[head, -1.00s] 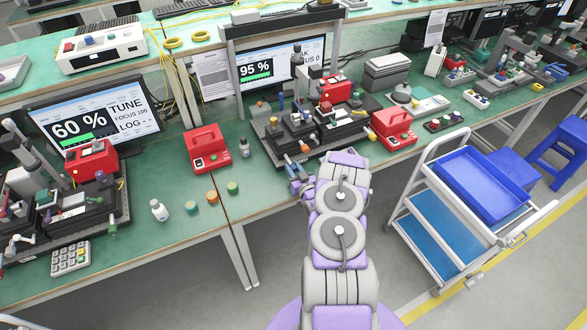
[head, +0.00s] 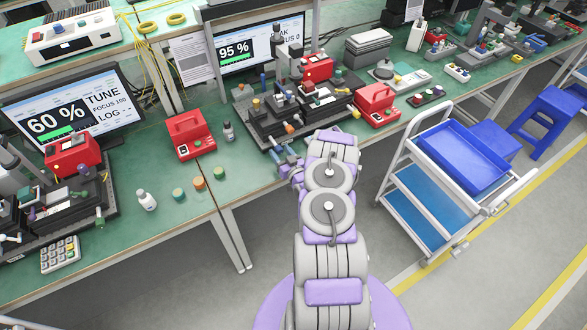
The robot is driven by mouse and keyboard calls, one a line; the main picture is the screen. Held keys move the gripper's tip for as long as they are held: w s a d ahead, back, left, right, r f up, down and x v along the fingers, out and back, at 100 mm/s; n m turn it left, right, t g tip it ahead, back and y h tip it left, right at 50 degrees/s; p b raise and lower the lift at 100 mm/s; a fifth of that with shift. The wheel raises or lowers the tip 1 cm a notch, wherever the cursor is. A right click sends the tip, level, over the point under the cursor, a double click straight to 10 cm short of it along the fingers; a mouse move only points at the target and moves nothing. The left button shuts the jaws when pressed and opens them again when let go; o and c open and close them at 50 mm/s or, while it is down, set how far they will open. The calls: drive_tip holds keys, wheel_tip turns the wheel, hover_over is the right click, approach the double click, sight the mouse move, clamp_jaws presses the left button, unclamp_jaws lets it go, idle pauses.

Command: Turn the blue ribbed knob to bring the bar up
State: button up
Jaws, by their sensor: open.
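My gripper (head: 287,162) is at the front edge of the bench, beside the middle optical stage (head: 262,127). It is small in view, with its jaws open. I cannot tell whether my gripper touches any knob. The monitor (head: 262,42) behind this stage reads 95 % with a green bar (head: 238,61). The left monitor (head: 75,112) reads 60 %.
Red boxes (head: 190,134) and (head: 376,103) stand on either side of the stage. Small bottles and coloured caps (head: 199,183) lie at the left front edge. A white cart (head: 430,195) with a blue tray stands right of my arm. Floor in front is clear.

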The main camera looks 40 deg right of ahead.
drive_tip(key=p+v, duration=0.3)
drive_tip(key=v, duration=1.2)
drive_tip(key=shift+s, duration=0.35)
drive_tip(key=shift+w+a, duration=0.1)
drive_tip(key=shift+a, duration=0.05)
idle(1.0)
drive_tip(key=w+a+r+n+g+y, duration=0.1)
drive_tip(key=w+r+n+g+y, duration=0.2)
drive_tip(key=w+r+n+g, duration=0.45)
drive_tip(key=a+r+m+g+b, duration=0.15)
drive_tip(key=a+r+g, duration=0.25)
drive_tip(key=a+r, duration=0.5)
drive_tip(key=s+a+r+g, duration=0.2)
drive_tip(key=s+a+r, duration=0.4)
drive_tip(key=s, duration=0.5)
drive_tip(key=s+a+r+m+g, duration=0.1)
drive_tip(key=s+a+r+g, duration=0.2)
drive_tip(key=s+a+r, duration=0.4)
drive_tip(key=s+a+r+m+g+y, duration=0.1)
drive_tip(key=s+a+r+g, duration=0.2)
drive_tip(key=s+a+r, duration=0.4)
drive_tip(key=s+a, duration=0.2)
drive_tip(key=s, duration=0.5)
drive_tip(key=shift+s, duration=0.35)
drive_tip(key=shift+a, duration=0.15)
